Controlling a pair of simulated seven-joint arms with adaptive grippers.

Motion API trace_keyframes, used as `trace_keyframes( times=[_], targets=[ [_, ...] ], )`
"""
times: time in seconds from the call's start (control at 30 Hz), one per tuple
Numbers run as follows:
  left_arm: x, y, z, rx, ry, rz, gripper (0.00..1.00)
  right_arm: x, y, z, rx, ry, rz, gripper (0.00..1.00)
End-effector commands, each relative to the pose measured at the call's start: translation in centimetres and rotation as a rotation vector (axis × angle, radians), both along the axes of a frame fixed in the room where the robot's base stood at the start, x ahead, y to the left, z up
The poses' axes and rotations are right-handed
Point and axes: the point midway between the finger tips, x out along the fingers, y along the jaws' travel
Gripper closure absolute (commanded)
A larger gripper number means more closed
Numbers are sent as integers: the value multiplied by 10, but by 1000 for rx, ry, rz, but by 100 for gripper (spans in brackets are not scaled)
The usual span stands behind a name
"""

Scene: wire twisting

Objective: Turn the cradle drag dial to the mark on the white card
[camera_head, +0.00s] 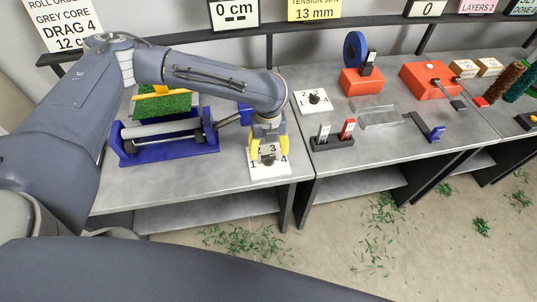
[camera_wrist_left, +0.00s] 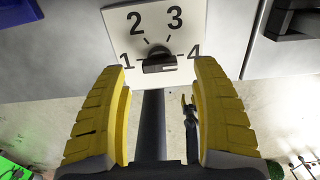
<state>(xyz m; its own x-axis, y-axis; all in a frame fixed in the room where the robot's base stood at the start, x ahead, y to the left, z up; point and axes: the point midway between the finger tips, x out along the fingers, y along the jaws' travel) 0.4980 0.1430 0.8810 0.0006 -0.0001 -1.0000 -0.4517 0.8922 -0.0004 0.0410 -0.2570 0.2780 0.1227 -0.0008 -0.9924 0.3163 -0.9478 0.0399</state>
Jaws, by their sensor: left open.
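The cradle drag dial is a black knob (camera_wrist_left: 159,60) on a white plate (camera_wrist_left: 120,25) numbered 1 to 4. In the head view the plate (camera_head: 270,172) lies at the front right corner of the left table, right of the blue cradle (camera_head: 170,150) with its grey roller. My left gripper (camera_head: 268,148) is over the dial, pointing down. In the left wrist view its yellow fingers (camera_wrist_left: 162,68) are open, with the knob showing between and just beyond the tips. I cannot tell which number the knob points at. The white card (camera_head: 60,22) at top left reads DRAG 4. My right gripper is out of view.
Another dial plate (camera_head: 312,101) lies on the right table, near a stand with grey and red tags (camera_head: 332,142). Red blocks (camera_head: 362,80) and a blue spool stand further back. A green mat (camera_head: 165,104) lies behind the cradle. Green scraps litter the floor.

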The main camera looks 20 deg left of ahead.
Motion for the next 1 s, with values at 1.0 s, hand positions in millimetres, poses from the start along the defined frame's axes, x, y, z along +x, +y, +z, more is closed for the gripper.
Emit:
trace_keyframes(
  times=[1.0],
  targets=[
    [0, 0, 82, 0, 0, 1, 35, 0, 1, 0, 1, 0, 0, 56]
  ],
)
